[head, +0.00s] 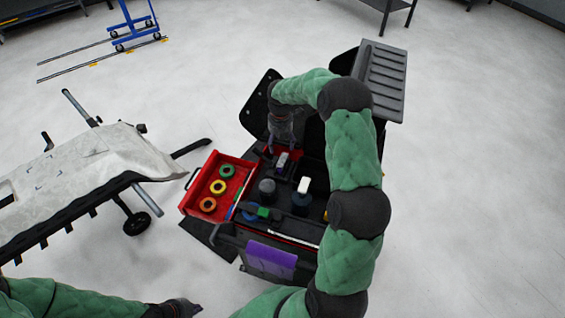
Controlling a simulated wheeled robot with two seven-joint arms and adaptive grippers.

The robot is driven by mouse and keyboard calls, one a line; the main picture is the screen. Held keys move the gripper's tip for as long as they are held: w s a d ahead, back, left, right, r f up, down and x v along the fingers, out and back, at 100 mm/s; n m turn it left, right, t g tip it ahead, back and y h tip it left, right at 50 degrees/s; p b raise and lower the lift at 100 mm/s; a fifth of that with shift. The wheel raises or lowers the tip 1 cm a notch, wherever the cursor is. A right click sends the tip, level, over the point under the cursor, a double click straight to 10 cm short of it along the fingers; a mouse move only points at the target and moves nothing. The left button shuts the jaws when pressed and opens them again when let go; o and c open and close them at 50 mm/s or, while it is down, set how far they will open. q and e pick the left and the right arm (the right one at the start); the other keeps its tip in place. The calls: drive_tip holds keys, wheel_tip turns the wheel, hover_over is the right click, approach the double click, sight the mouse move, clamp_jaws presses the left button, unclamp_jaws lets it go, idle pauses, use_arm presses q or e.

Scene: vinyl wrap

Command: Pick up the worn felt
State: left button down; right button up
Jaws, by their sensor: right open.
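My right gripper (283,146) reaches down over the far part of the black tool cart (233,240). It is open, and its fingertips are just above or around a small pale grey piece (282,160). I cannot tell whether they touch it. A small red patch lies beside this piece. I cannot tell for sure which item is the worn felt. A purple flat piece (270,260) is at the cart's near side. My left gripper (190,308) is dark and low at the bottom edge, away from the cart; its fingers are too unclear to judge.
A red drawer (193,207) holds green (227,171), yellow (218,187) and orange (208,204) tape rolls. Dark bottles, one white-capped (303,186), stand on the cart near my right arm. A covered panel on a stand (90,165) is at left. Open floor lies around.

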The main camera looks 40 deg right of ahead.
sight(281, 159)
wheel_tip(281, 159, down, 9)
drive_tip(key=shift+f+b, duration=0.15)
drive_tip(key=shift+b, duration=0.5)
drive_tip(key=c, duration=0.8)
